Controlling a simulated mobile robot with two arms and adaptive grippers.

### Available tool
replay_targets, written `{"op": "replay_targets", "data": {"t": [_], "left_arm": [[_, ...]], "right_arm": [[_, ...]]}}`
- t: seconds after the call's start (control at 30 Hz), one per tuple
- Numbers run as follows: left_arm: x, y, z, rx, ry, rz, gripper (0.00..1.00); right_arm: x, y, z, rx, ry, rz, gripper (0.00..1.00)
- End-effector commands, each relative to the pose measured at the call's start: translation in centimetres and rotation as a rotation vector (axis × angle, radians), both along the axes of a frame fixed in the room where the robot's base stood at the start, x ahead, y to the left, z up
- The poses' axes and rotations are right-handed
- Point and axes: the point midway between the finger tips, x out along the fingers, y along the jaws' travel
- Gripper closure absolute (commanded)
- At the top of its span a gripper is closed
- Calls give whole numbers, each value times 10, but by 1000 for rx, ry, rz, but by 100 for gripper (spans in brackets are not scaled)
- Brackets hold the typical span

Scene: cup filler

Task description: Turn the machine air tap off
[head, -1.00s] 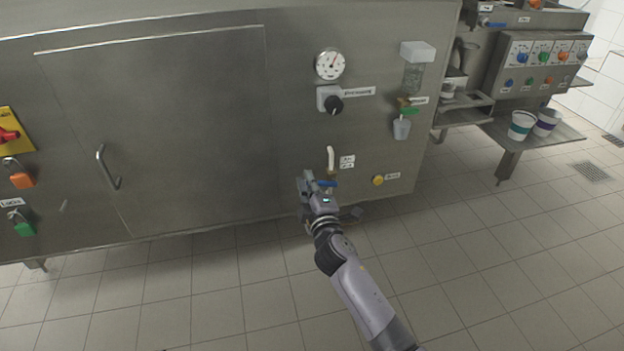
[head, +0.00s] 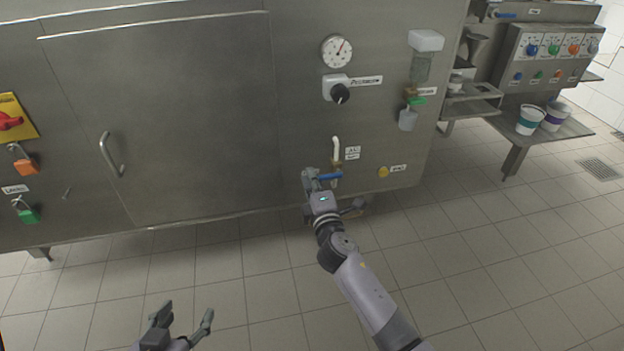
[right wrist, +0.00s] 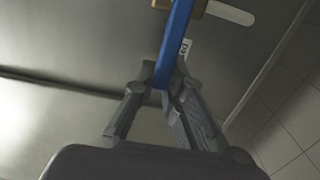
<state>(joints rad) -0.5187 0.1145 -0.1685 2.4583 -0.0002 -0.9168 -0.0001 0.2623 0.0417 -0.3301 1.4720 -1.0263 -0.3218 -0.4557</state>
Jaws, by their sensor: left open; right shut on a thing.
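The air tap has a blue lever (head: 331,176) on a brass body, below a white pipe (head: 336,149) on the machine's steel front. The lever lies roughly sideways in the head view. My right gripper (head: 312,177) is at the lever's left end. In the right wrist view the blue lever (right wrist: 176,40) runs down between the fingertips of the right gripper (right wrist: 168,92), which are closed on its end. The fingers partly hide that end. My left gripper (head: 184,315) is open and empty, low in the head view, away from the machine.
A gauge (head: 336,51) and a black knob (head: 340,93) sit above the tap. A yellow button (head: 383,172) is to its right. A door handle (head: 111,154) and padlocks are to the left. Cups (head: 530,120) stand on a shelf at right. The tiled floor is clear.

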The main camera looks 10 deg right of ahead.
Motion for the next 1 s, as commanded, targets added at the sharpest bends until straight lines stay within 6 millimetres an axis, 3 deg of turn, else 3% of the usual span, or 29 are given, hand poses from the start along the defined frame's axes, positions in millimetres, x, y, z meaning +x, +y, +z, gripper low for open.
{"op": "replay_targets", "data": {"t": [0.1,0.13,0.43,0.77,1.0], "left_arm": [[0,0,0,0,1,0,44],[0,0,0,0,1,0,44],[0,0,0,0,1,0,44],[0,0,1,0,-2,1,44],[0,0,0,0,0,0,44]], "right_arm": [[-1,0,-2,-5,2,1,100],[-1,0,-2,-5,3,1,88],[0,0,-1,-2,2,1,68],[-2,0,-1,-1,1,0,68],[-33,-1,-2,-2,3,1,68]]}}
